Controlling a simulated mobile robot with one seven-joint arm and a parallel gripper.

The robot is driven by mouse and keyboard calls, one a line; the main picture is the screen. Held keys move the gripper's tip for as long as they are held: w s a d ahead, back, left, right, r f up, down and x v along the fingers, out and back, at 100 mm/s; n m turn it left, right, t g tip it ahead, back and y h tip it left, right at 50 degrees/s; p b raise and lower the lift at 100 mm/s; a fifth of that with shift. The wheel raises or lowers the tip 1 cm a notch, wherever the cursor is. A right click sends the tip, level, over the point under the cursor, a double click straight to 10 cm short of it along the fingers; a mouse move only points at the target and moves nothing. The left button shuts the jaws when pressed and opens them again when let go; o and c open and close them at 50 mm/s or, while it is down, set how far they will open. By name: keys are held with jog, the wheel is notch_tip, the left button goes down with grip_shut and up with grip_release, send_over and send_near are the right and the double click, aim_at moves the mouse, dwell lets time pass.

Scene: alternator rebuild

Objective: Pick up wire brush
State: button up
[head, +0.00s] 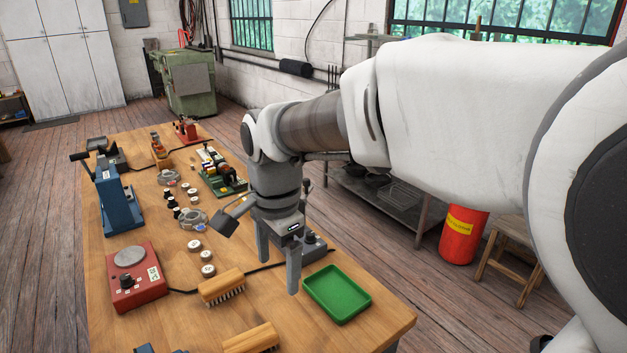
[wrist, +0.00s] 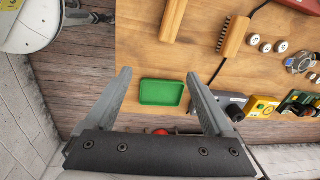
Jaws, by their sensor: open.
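Two wooden brushes lie on the workbench. One brush (head: 221,287) has its bristles showing along one side; it also appears in the wrist view (wrist: 234,37). The second brush (head: 250,338) lies closer to the bench's near end and is partly cut off by the bottom of the head view; the wrist view shows it too (wrist: 173,20). I cannot tell for sure which is the wire brush. My gripper (head: 279,275) is open and empty, pointing down above the bench, to the right of the first brush. Its two fingers (wrist: 158,76) are apart in the wrist view.
An empty green tray (head: 337,293) stands near the bench's right edge. A red box with a round plate (head: 137,277) is at the left, and a blue press (head: 116,203) stands behind it. Small round parts (head: 207,257) and a green board (head: 221,172) lie further back.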

jog(key=m, duration=0.2)
send_over(248, 339)
notch_tip(248, 339, down, 4)
jog(key=shift+g+h, duration=0.3)
jog(key=shift+g, duration=0.1)
notch_tip(248, 339, down, 12)
jog(key=shift+w+a+r+b, duration=0.15)
jog(key=shift+r+b, duration=0.1)
jog(key=shift+b, duration=0.4)
jog(key=shift+f, duration=2.8)
grip_shut()
